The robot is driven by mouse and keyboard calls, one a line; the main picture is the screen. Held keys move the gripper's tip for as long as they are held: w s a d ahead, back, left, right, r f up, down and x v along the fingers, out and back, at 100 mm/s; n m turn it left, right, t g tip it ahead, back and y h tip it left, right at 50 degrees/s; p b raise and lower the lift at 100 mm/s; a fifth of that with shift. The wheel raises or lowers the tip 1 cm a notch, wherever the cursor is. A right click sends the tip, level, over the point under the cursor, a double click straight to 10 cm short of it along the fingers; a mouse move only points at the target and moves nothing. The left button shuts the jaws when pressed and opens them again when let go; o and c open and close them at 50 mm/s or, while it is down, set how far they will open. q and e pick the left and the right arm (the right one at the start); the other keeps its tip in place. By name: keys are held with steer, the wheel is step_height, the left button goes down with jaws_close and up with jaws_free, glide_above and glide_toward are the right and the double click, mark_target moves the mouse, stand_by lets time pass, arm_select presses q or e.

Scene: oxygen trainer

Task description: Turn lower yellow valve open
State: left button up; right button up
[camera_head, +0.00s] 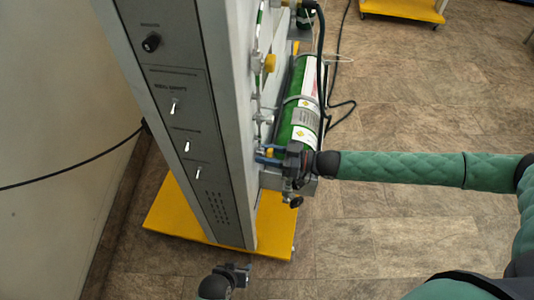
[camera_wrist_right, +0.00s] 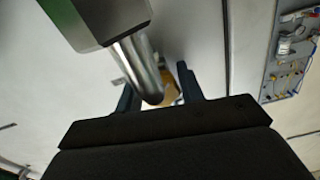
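The lower yellow valve (camera_head: 269,153) is a small yellow piece on the side of the grey trainer panel, mostly covered by my right gripper in the head view. My right gripper (camera_head: 265,156) is at this valve, with its blue fingers beside it. In the right wrist view, the two fingers (camera_wrist_right: 158,88) stand apart and a yellow-orange part (camera_wrist_right: 170,90) shows between them, partly hidden by a metal pipe. I cannot tell whether the fingers touch it. My left gripper (camera_head: 240,273) is low in the head view, near the yellow base, away from the valves; its opening is unclear.
An upper yellow valve (camera_head: 270,63) sits higher on the same side. A green cylinder (camera_head: 299,115) stands beside the panel. A curved metal pipe (camera_wrist_right: 142,72) is close to the right fingers. A yellow base (camera_head: 180,215) sticks out below.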

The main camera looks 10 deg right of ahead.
steer(key=c, duration=0.5)
steer(key=shift+o, duration=0.2)
steer(key=shift+n, duration=0.9)
steer(key=shift+n+p, duration=0.4)
steer(key=shift+n, duration=0.8)
arm_select(q)
steer(key=r, duration=0.3)
steer(key=shift+w+a+r, duration=0.1)
steer(key=shift+w+r, duration=0.1)
steer(key=shift+r, duration=0.2)
steer(key=shift+f, duration=0.1)
steer(key=shift+s+f, duration=0.1)
steer(key=shift+s, duration=0.05)
arm_select(e)
steer(key=o, duration=1)
arm_select(q)
steer(key=shift+f+b, duration=0.45)
steer(key=shift+f, duration=1.55)
arm_select(e)
steer(key=v, duration=0.7)
steer(key=shift+d, duration=0.35)
